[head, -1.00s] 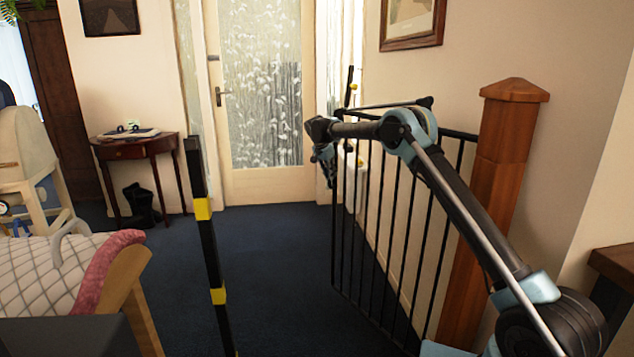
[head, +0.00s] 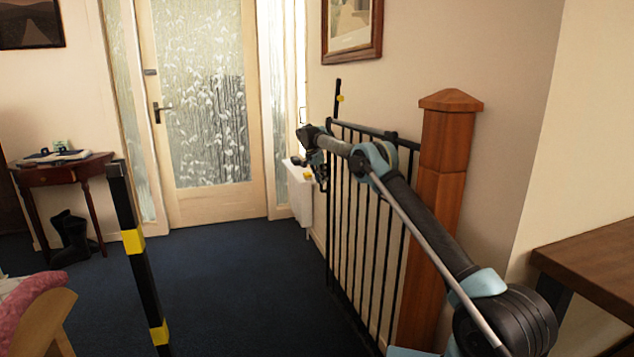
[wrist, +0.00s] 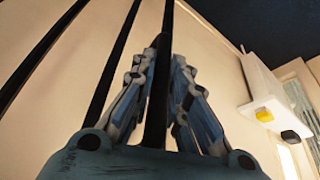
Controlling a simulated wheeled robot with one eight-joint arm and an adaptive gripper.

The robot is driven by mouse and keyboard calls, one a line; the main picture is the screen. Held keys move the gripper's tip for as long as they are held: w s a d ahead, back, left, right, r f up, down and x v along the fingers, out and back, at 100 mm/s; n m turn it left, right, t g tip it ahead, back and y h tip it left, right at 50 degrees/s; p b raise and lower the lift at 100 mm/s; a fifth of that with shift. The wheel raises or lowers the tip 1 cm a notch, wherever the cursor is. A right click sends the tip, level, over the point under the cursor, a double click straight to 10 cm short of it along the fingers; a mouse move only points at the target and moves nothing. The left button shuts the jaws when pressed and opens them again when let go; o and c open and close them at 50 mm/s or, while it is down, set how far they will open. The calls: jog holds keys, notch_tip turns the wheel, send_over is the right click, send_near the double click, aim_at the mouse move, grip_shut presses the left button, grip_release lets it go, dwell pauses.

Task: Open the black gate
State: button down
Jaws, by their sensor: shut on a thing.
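The black gate (head: 372,240) of thin upright bars stands swung back along the right wall, beside a wooden newel post (head: 443,160). The passage to its left is open. My gripper (head: 318,172) is at the gate's far end. In the wrist view my gripper (wrist: 160,85) has its two fingers on either side of a black upright bar (wrist: 158,60), shut on it. In the head view my arm hides part of the gate's top rail, and the fingertips are too small to make out.
A black post with yellow bands (head: 140,260) stands at the left of the opening. Blue carpet (head: 230,285) lies clear up to the glazed door (head: 205,110). A white radiator (head: 300,195) is behind the gate's far end. A wooden table (head: 595,265) is at right.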

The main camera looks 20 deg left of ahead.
dwell(0.3)
jog(key=c, duration=1.6)
grip_release()
jog(key=shift+o, duration=0.2)
jog(key=v, duration=0.7)
jog(key=shift+r, duration=0.15)
jog(key=shift+a, duration=0.15)
